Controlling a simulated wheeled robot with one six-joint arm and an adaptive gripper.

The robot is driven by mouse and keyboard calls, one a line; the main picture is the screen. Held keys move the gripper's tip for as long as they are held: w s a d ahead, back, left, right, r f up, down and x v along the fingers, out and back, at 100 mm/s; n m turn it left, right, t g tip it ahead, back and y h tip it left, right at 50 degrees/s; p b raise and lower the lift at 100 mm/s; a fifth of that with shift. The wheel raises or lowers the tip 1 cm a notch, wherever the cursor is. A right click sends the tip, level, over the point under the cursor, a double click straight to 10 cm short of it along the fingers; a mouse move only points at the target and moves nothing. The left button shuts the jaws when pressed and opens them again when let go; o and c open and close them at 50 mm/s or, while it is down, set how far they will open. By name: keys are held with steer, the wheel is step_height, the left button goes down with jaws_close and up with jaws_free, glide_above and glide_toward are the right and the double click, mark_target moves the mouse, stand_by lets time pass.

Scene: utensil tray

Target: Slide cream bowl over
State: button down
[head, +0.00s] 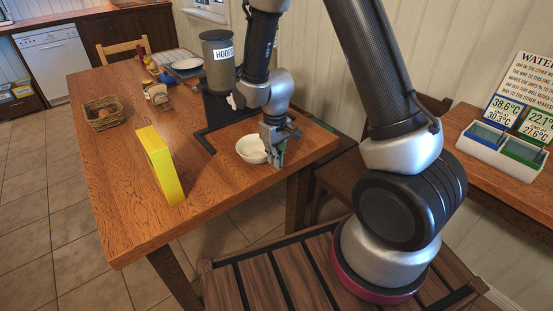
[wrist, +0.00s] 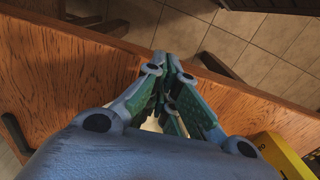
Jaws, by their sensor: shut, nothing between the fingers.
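The cream bowl (head: 250,150) stands upright on the wooden table near its right end, in the head view. My gripper (head: 278,164) is shut and empty, pointing down at the bowl's right side, close to its rim. I cannot tell whether the fingers touch the bowl. In the wrist view my gripper (wrist: 169,62) shows its closed green-padded fingers over the table edge. Only a small cream patch, probably the bowl, shows between the finger links there; the rest is hidden.
A dispenser labelled HOOPS (head: 218,72) stands behind the bowl, beside black strips (head: 203,143) on the table. A yellow box (head: 160,165) stands upright to the left. A wicker basket (head: 99,122) sits farther left.

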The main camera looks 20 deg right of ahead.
glide_above(251, 152)
steer(key=shift+w, duration=0.1)
stand_by(0.5)
